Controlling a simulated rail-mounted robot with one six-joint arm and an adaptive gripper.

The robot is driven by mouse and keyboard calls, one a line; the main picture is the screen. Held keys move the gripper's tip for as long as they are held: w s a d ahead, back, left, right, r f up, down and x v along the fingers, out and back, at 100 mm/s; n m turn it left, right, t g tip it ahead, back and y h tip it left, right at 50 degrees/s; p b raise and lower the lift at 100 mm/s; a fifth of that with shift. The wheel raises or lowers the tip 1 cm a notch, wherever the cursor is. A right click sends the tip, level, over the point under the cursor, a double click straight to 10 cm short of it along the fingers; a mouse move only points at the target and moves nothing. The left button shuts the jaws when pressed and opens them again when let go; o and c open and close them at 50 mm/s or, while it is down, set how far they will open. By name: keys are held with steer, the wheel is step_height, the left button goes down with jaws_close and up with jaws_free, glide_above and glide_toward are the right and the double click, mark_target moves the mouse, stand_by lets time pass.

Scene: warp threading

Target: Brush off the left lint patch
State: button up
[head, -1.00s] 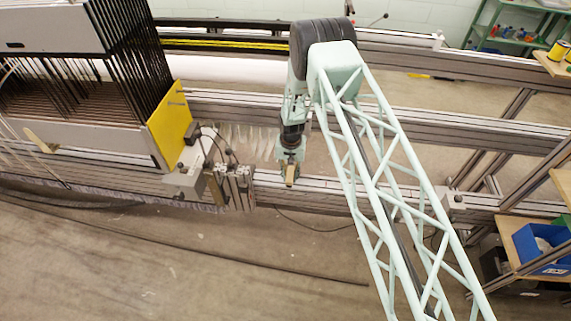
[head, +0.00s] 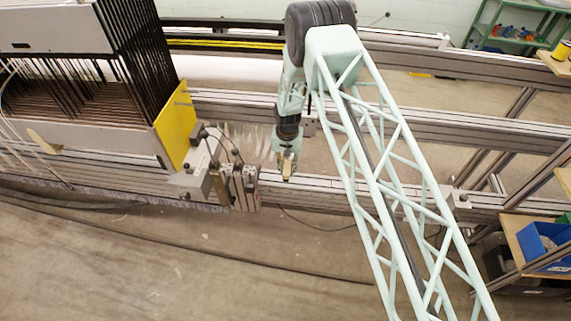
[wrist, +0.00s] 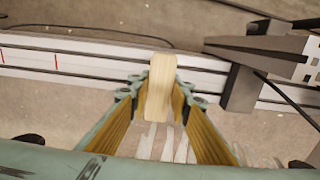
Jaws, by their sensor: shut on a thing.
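My gripper (head: 287,168) hangs above the long metal rail (head: 330,187), to the right of the clamp block at the rail. It is shut on a pale wooden piece, likely the brush handle (wrist: 160,85), which stands between the fingertips in the wrist view. The working end of this piece is hidden from me. I cannot pick out a lint patch for certain in either view. Whitish strips (wrist: 165,142) show below and between the fingers, and pale wisps (head: 250,136) hang left of the gripper in the head view; I cannot tell whether they are threads or lint.
The clamp block (head: 237,186) with cables and a yellow plate (head: 176,122) stand left of the gripper. In the wrist view a dark bracket (wrist: 245,88) crosses the rail at right. The rail right of the gripper looks mostly free.

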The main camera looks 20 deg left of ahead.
steer(key=shift+r+p, duration=0.45)
steer(key=shift+r, duration=1.7)
steer(key=shift+w, duration=0.1)
steer(key=shift+w+d+r, duration=0.15)
steer(key=shift+d+r, duration=0.1)
steer(key=shift+d, duration=0.3)
steer(key=d+r+b, duration=0.1)
steer(key=d+r, duration=0.2)
steer(key=d, duration=0.5)
steer(key=w+d+r+m+b, duration=0.1)
steer(key=d+r, duration=0.3)
steer(key=d, duration=0.4)
steer(key=d+r+b, duration=0.1)
steer(key=d+r, duration=0.2)
steer(key=d, duration=0.5)
steer(key=s+d+r+b, duration=0.1)
steer(key=s+d+r, duration=0.2)
steer(key=d, duration=0.4)
steer(key=s+d+r, duration=0.2)
steer(key=s+d, duration=0.1)
steer(key=d, duration=0.4)
steer(key=s+d+r+m+b, duration=0.1)
steer(key=s+d+r, duration=0.2)
steer(key=d, duration=0.3)
steer(key=shift+d+r+b, duration=0.3)
steer(key=shift+d, duration=0.1)
steer(key=shift+s, duration=0.1)
